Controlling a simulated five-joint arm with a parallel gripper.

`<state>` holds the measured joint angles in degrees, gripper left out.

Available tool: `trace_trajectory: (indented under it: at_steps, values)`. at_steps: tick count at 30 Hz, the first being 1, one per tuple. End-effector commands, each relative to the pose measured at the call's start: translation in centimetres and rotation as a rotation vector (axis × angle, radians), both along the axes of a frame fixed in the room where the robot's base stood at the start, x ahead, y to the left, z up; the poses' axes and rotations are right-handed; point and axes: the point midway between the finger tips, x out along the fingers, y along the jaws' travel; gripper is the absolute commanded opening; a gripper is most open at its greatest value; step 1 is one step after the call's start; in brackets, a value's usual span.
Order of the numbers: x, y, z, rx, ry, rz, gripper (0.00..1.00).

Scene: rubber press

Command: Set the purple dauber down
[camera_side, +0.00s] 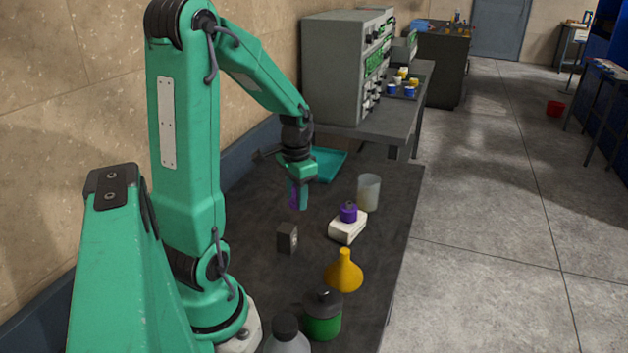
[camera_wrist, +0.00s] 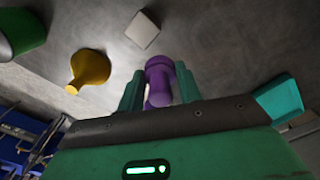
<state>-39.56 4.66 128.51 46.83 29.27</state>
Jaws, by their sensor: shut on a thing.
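My gripper (camera_side: 298,194) points down over the dark bench. It is shut on the purple dauber (camera_wrist: 158,70), which shows between the two green fingers in the wrist view. In the side view only a narrow purple strip of the dauber (camera_side: 292,195) shows beside the fingers. The fingers hide most of it there. I cannot tell whether its lower end touches the bench or hangs just above it.
A white block with a purple-topped piece (camera_side: 348,212), a translucent cup (camera_side: 368,192) and a small dark box (camera_side: 287,238) stand nearby. A yellow funnel (camera_side: 344,272) and green jar (camera_side: 322,315) are nearer the camera. A teal tray (camera_side: 328,163) lies behind.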

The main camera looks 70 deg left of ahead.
Motion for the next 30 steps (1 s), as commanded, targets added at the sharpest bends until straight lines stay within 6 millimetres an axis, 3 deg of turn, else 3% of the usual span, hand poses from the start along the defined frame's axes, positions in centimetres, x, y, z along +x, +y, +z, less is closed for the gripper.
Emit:
trace_trajectory:
  at_steps: [11,30]
  values:
    - [2.2,1.0,0.4,0.000,-0.001,-0.013,0.12]
    - [14.7,4.7,1.7,0.000,0.000,-0.085,0.12]
